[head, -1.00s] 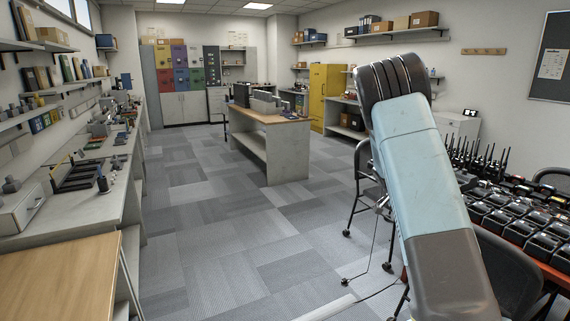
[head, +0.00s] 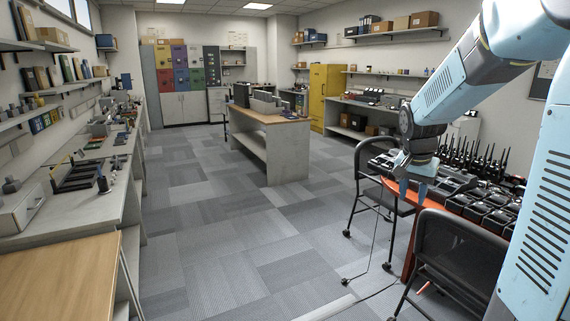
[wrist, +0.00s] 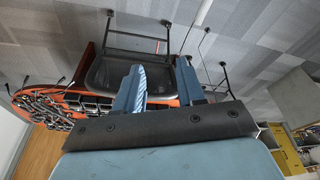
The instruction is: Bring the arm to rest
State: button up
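My arm reaches in from the right side of the head view, bent, with its light blue links high and its end hanging down. My gripper (head: 412,193) points downward near the end of the orange table, above and beside the dark chairs. Nothing is held.
Radios in chargers (head: 490,205) crowd the orange table (wrist: 172,100) at right. Two chairs, one nearer (head: 465,262) and one farther (head: 372,190), stand beside it. A long bench (head: 95,180) lines the left wall. A central workbench (head: 285,150) stands behind open carpet (head: 230,240).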

jog(key=s+a+r+n+t, duration=0.1)
jog(key=s+a+r+n, duration=0.1)
jog(key=s, duration=0.6)
jog(key=s+a+r+n+t+y, duration=0.1)
jog(key=s+a+r+n, duration=0.1)
jog(key=s, duration=0.5)
jog(key=s+a+r+n+t, duration=0.1)
jog(key=s+a+r+n, duration=0.2)
jog(key=s+a, duration=0.2)
jog(key=shift+s+a+n+y, duration=0.4)
jog(key=shift+s, duration=1.45)
